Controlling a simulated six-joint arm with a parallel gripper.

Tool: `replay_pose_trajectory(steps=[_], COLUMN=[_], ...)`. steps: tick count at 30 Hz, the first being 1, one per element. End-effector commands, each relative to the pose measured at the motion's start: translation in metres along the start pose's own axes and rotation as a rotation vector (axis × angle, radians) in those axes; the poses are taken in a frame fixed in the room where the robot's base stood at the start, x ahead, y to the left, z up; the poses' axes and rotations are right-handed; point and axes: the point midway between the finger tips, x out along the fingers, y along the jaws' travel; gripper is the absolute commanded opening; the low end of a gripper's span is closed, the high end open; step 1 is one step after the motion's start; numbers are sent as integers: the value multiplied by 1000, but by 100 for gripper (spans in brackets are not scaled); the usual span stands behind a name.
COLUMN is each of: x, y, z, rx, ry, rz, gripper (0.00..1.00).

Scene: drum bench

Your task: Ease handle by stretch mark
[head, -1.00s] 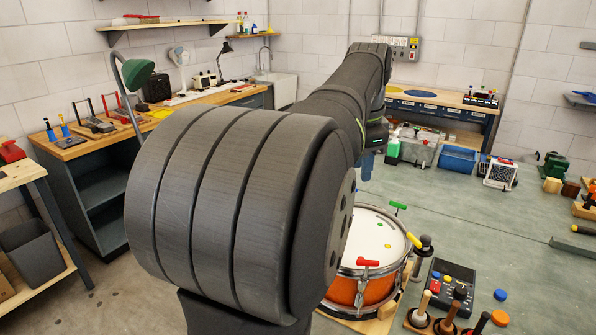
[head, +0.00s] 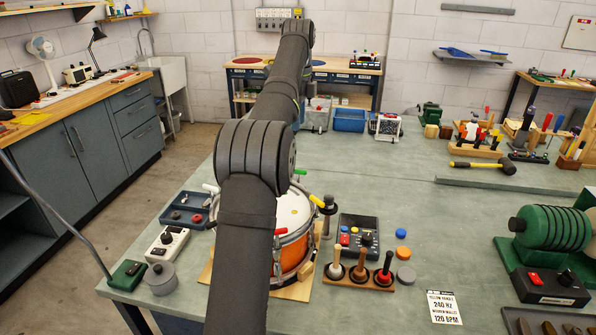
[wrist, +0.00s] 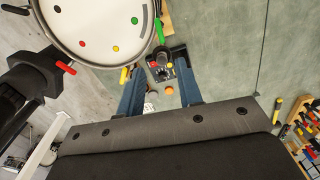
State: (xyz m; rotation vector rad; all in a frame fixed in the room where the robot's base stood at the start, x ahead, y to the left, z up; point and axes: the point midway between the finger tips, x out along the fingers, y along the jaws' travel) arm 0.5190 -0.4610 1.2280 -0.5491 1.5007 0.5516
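The drum, with an orange shell (head: 294,257) and a white head (wrist: 100,25) with coloured dots, stands on the bench, partly hidden by my arm in the head view. Around its rim are T-handles: a green one (head: 300,172), a yellow one (head: 317,201) and a red one (head: 281,232). In the wrist view, the red handle (wrist: 66,68), yellow handle (wrist: 124,75) and green handle (wrist: 158,26) show at the rim. My gripper (wrist: 160,74) is open, its blue fingers apart, with nothing seen held between them. It hangs beside the drum in that view. No stretch mark is discernible.
A dark control box (head: 357,236) and a wooden stand (head: 358,282) with several mallets stand right of the drum. A printed card (head: 443,307) lies nearer, mentioning a yellow handle. Green machinery (head: 549,229) is at the right. The bench middle (head: 410,200) is mostly clear.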

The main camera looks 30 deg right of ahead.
Motion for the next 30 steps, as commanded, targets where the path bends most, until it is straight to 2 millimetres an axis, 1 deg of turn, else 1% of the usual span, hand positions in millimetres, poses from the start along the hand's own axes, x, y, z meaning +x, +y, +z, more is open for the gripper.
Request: replay_pose_trajectory(steps=[5,11,18,24,27,30], x=[18,52,105,142,155,163], y=[1,2,1,1,1,1], z=[0,0,0,0,0,0], rx=[-2,-2,-2,-2,-2,-2], ry=[0,1,1,1,1,1], rz=[1,1,2,-1,-2,-3], gripper=[33,33,33,33,33,33])
